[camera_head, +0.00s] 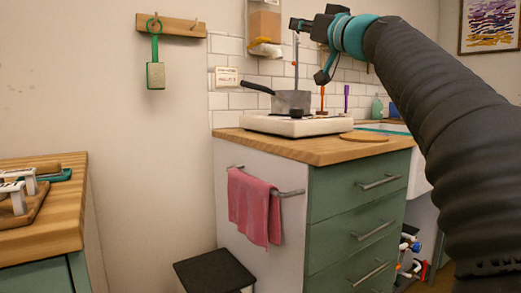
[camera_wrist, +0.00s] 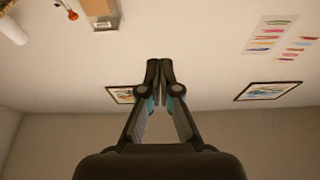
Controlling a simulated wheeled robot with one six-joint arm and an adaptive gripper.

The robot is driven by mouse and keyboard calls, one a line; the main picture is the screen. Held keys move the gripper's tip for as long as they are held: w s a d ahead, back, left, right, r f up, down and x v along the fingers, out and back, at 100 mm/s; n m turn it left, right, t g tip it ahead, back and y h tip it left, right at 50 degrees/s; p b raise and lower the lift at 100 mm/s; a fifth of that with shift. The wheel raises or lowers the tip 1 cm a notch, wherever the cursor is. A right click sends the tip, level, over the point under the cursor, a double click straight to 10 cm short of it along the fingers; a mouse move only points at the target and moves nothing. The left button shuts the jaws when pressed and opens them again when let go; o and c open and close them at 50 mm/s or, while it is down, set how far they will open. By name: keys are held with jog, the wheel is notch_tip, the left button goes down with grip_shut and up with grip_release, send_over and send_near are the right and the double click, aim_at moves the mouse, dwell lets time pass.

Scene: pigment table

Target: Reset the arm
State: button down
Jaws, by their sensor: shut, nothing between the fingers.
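My arm reaches in from the right of the head view, raised above the counter. My gripper (camera_head: 295,24) is at its far end, high in front of the tiled wall and above the pot, apart from it. In the wrist view my gripper (camera_wrist: 159,64) has its fingertips together with nothing between them. The wrist view looks toward bare wall and framed pictures.
A pot (camera_head: 291,102) stands on a white hob (camera_head: 298,125) on the counter (camera_head: 330,151). A pink towel (camera_head: 253,207) hangs on its side. A black stool (camera_head: 213,271) stands on the floor. Another wooden worktop (camera_head: 62,220) is at left.

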jog(key=s+f+m+g+h+p, duration=0.25)
jog(key=s+f, duration=0.25)
jog(key=f, duration=0.7)
jog(key=s+f+m+g+h+p, duration=0.1)
jog(key=s+f+g+h+p, duration=0.4)
jog(key=f, duration=0.7)
jog(key=s+d+f+m+g+h+p, duration=0.1)
jog(key=s+d+f+g+h, duration=0.1)
jog(key=s+f, duration=0.9)
jog(key=s+d+f+m+g+h+p, duration=0.1)
jog(key=s+d+f, duration=0.4)
jog(key=s+f, duration=0.6)
notch_tip(320, 180, down, 5)
jog(key=shift+d+r+m+g+h, duration=0.2)
jog(key=shift+m+g+h, duration=0.45)
jog(key=shift+g+h, duration=0.25)
jog(key=shift+w, duration=0.1)
